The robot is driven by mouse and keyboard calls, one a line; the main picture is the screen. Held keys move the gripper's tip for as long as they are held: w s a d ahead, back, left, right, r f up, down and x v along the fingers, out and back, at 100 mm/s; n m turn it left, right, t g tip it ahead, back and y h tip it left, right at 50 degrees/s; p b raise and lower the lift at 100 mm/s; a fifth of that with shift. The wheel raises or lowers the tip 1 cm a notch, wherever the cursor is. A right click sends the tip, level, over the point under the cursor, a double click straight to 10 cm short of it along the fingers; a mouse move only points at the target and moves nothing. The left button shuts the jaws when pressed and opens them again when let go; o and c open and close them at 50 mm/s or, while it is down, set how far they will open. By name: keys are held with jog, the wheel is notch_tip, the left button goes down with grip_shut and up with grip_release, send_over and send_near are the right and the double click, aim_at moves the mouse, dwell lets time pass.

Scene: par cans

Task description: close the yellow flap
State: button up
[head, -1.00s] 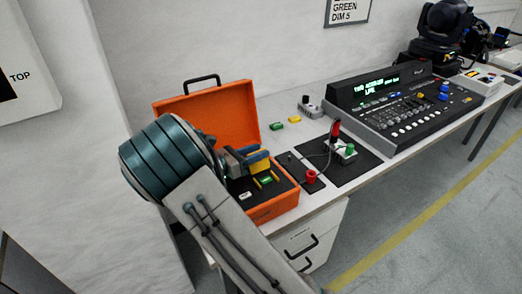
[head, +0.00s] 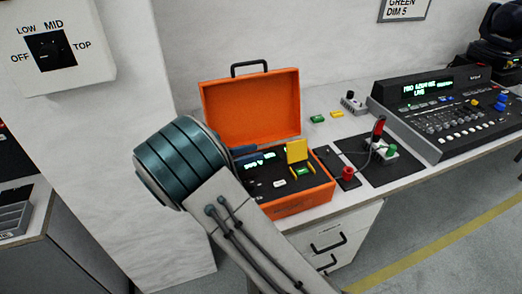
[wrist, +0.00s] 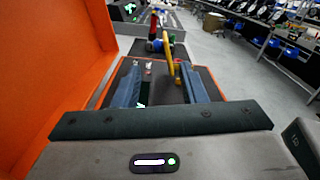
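The yellow flap (head: 297,151) stands raised behind a small green-lit button (head: 302,171) on the dark panel inside the orange case (head: 318,196). In the wrist view the flap (wrist: 169,53) shows nearly edge-on, ahead of my gripper and a little right of centre. My gripper (wrist: 160,82) has its two blue fingers well apart, with nothing held between them. In the head view my wrist hides most of the gripper; a blue finger shows left of the flap, apart from it in the picture.
The case's orange lid (head: 250,110) stands open behind the panel. To the right are a red knob (head: 348,173), a dark mat (head: 382,168) with a cabled box, and a mixing console (head: 440,110). A wall dial (head: 50,50) is at upper left.

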aim_at(294, 141)
dwell(0.4)
jog(key=shift+a+f+n+p, duration=0.1)
jog(key=shift+f+n+p, duration=0.15)
jog(key=shift+n, duration=0.35)
jog(key=shift+w+r, duration=0.1)
jog(key=shift+w, duration=0.05)
jog(key=x, duration=1.4)
jog(key=shift+p, duration=0.4)
jog(key=shift+a, duration=0.1)
jog(key=c, duration=0.8)
